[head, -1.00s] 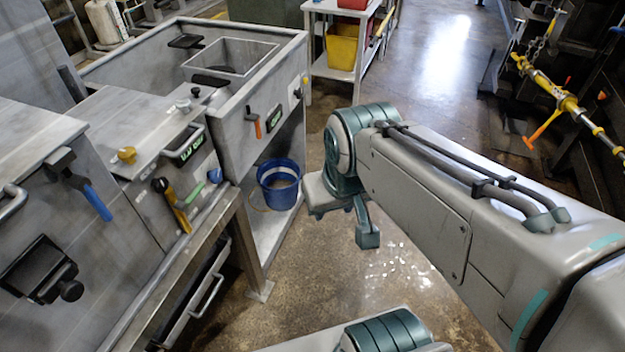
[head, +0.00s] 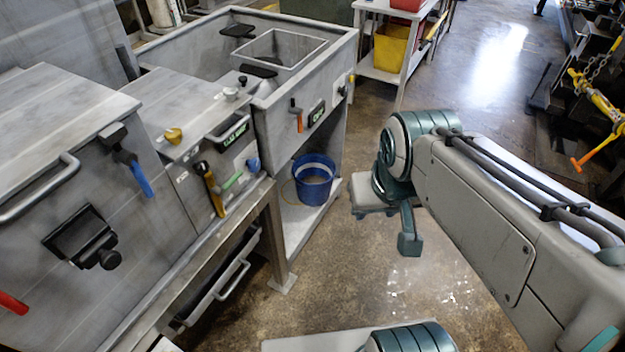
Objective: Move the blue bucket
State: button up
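The blue bucket (head: 309,190) stands upright on the low grey shelf (head: 300,222) under the sink unit. Its wire handle hangs down at its left side, and something brownish shows inside. My gripper (head: 408,236) is to the right of the bucket in the picture, at the far end of my arm, and apart from it. Only a teal finger-like part shows clearly below the arm. The rest is hidden behind the arm joint, so I cannot tell whether it is open or shut.
The grey sink unit (head: 350,58) overhangs the bucket, and a table leg (head: 275,240) stands in front to its left. Grey machines with levers fill the left. A white cart (head: 378,75) with a yellow bin (head: 391,50) is behind. The floor (head: 345,270) right of the shelf is clear.

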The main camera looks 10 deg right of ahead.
dwell(0.3)
grip_shut()
